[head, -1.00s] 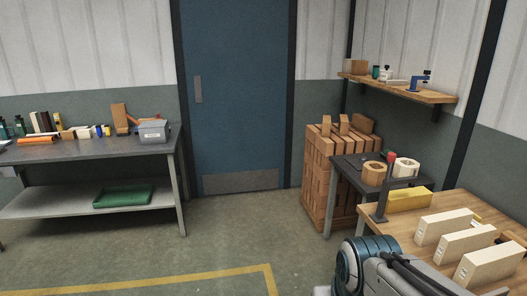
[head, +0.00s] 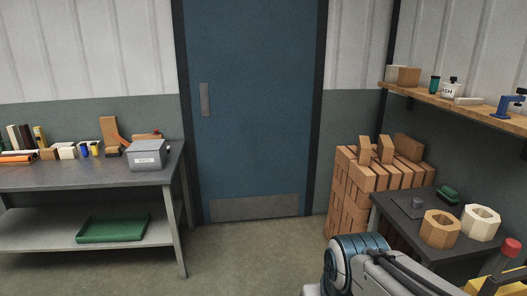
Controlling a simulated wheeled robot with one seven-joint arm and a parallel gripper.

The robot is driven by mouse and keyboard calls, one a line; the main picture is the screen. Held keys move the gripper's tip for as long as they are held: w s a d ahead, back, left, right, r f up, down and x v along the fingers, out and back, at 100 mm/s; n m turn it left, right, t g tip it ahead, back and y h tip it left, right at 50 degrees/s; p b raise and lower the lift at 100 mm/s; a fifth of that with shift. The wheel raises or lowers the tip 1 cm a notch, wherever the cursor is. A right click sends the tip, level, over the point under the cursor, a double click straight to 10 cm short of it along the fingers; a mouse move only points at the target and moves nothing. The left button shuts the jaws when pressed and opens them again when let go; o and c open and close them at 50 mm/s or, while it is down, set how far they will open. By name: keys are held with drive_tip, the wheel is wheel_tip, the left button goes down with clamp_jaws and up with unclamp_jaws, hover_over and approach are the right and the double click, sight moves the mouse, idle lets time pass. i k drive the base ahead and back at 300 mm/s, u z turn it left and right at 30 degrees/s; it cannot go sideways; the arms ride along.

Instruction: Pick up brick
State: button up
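A stack of orange-brown bricks (head: 374,179) stands against the wall right of the blue door. A few single bricks lie on top of the stack, one of them a brick (head: 385,150) set upright. My arm shows at the bottom right, in front of the stack and the dark side table. My gripper is outside the view, so what it holds cannot be seen.
A grey workbench (head: 70,178) at left carries a grey box (head: 147,155) and small items, with a green tray (head: 111,228) below. A dark side table (head: 393,212) holds two hexagonal pieces. A wooden shelf (head: 465,105) hangs at right. The floor before the door is clear.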

sight(364, 148)
drive_tip(key=z, duration=0.05)
drive_tip(key=i, duration=1.55)
drive_tip(key=z, duration=0.25)
drive_tip(key=i, duration=1.65)
drive_tip(key=z, duration=0.4)
drive_tip(key=i, duration=1)
drive_tip(key=z, duration=0.1)
